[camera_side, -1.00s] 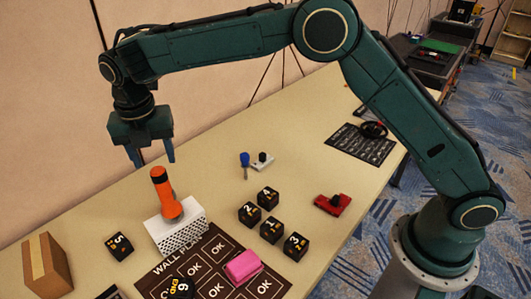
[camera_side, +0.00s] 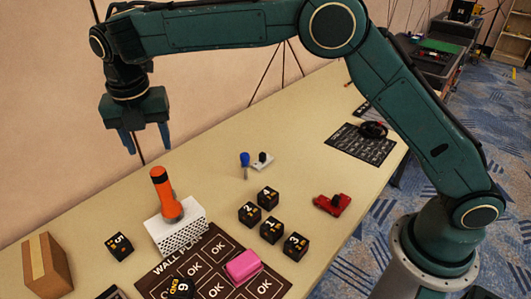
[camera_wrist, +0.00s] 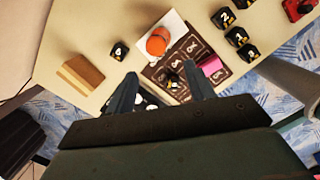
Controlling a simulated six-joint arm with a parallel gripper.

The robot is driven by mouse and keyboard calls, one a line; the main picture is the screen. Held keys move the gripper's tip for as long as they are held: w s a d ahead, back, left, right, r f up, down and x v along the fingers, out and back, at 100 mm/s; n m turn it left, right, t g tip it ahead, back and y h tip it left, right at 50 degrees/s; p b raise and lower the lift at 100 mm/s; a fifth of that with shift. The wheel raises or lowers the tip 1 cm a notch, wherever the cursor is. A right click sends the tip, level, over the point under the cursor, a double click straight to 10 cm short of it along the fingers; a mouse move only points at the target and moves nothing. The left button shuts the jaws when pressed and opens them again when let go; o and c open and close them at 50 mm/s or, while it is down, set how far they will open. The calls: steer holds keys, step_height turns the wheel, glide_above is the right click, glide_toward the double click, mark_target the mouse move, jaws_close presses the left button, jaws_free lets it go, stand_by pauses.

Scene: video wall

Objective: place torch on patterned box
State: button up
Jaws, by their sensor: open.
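The torch (camera_side: 165,195) is orange with a dark band near its top. It stands upright on the white box (camera_side: 180,236) with a perforated pattern on its front. In the wrist view the torch (camera_wrist: 157,42) is seen from above on the white box (camera_wrist: 181,29). My gripper (camera_side: 149,150) hangs above and behind the torch, apart from it, with its fingers spread and nothing between them. In the wrist view the fingers of my gripper (camera_wrist: 163,90) point toward the dark mat, with the torch beyond their tips.
A dark "WALL PLAN" mat (camera_side: 209,255) lies in front, with a pink block (camera_side: 243,265) on it. Several black numbered cubes (camera_side: 270,230) lie to the right, near a red part (camera_side: 332,204). A cardboard box (camera_side: 46,265) stands at the left.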

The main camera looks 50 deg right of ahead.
steer(key=s+d+r+m+t, duration=0.1)
steer(key=s+d+r+m, duration=0.55)
steer(key=d, duration=0.25)
steer(key=s+d+r+m+t, duration=0.1)
steer(key=s+d+r+m, duration=0.55)
steer(key=d, duration=0.25)
steer(key=s+d+f+m, duration=0.2)
steer(key=s+m, duration=0.3)
steer(key=s, duration=0.2)
steer(key=s+d+f+m+t, duration=0.1)
steer(key=s+d+f+m, duration=0.1)
steer(key=s+m, duration=0.3)
steer(key=s+d+f+m+t, duration=0.1)
steer(key=s+d+m, duration=0.3)
steer(key=s, duration=0.5)
steer(key=shift+s+f+m+y, duration=0.35)
steer(key=shift+f+m, duration=0.2)
steer(key=shift+m, duration=0.35)
